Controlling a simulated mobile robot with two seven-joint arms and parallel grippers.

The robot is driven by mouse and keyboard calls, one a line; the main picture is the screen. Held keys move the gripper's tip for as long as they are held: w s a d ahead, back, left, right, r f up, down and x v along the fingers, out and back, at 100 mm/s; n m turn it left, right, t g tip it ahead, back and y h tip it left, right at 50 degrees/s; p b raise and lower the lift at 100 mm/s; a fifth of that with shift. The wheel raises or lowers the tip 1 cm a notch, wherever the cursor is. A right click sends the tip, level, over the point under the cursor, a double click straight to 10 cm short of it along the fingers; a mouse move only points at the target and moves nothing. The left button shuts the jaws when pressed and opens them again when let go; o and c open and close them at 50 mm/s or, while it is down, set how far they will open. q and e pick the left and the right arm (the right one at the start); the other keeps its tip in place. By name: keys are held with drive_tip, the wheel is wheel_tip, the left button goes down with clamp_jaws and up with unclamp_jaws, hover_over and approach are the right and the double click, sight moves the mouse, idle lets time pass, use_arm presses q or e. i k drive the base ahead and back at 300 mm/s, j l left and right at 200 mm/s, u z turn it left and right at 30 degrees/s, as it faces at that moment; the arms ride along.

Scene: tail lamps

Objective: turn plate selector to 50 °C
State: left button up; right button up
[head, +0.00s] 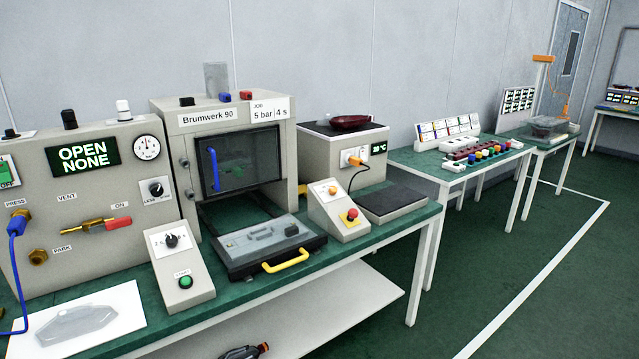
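A beige box (345,160) with a dark top stands at the right part of the near bench. Its small dark display (379,148) shows green characters that look like 20 °C. An orange knob or plug (355,160) sits on a white label on its front, with a black cable beside it. A sloped control box (338,209) in front carries another orange knob (333,189) and a red button (350,214). I cannot read the labels or tell for certain which one is the plate selector. Neither of my grippers is in view.
A low black-topped box (395,200) sits at the bench's right end. The Brumwerk 90 press (187,125), with a yellow-handled tray (285,262), stands to the left. Another sloped box (180,267) has a black knob and green button. Green floor (475,270) is clear at right.

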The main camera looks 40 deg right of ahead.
sight(333, 190)
drive_tip(key=i+l+u, duration=0.1)
drive_tip(key=l, duration=0.5)
drive_tip(key=i+l+u, duration=0.15)
drive_tip(key=l, duration=0.45)
drive_tip(key=l+u, duration=0.1)
drive_tip(key=l, duration=0.5)
